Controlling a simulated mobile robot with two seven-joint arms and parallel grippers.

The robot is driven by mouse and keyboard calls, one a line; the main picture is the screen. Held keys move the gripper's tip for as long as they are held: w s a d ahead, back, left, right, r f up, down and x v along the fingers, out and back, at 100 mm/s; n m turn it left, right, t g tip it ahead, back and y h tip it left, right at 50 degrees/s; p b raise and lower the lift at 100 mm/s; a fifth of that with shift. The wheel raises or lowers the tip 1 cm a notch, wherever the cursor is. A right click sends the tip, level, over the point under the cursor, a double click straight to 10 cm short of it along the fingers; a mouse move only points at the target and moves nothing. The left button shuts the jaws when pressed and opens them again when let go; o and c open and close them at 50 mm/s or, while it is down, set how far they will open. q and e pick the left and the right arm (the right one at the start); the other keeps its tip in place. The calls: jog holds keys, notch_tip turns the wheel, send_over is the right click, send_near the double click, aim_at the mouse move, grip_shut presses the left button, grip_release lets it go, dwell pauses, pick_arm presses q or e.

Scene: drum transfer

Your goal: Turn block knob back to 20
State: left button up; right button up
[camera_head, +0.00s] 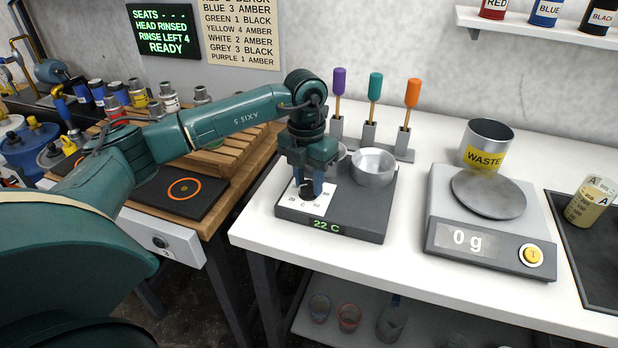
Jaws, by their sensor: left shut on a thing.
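The block (355,215) is a dark grey unit on the white bench, and its green display (326,226) reads 22 C. Its black knob (307,190) sits on a white dial plate (292,206) with small marks that I cannot fully read. My left gripper (308,187) points down over the plate and is shut on the knob. The fingers partly hide the knob, so its pointer direction cannot be told. A metal bowl (373,171) sits on the block just right of the gripper. My right gripper is not in view.
Purple, teal and orange-handled tools (375,85) stand in a rack behind the block. A scale (489,212) reading 0 g and a WASTE can (486,142) stand to the right. A wooden rack (232,147) is behind my left arm. White bench is clear between block and scale.

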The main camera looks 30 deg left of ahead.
aim_at(306, 183)
pick_arm(q)
jog(key=shift+n, duration=0.8)
jog(key=o, duration=1)
jog(key=r, duration=1.3)
jog(key=shift+a+r+b, duration=0.1)
jog(key=shift+a+b, duration=0.15)
jog(key=shift+b, duration=0.05)
jog(key=shift+s, duration=0.1)
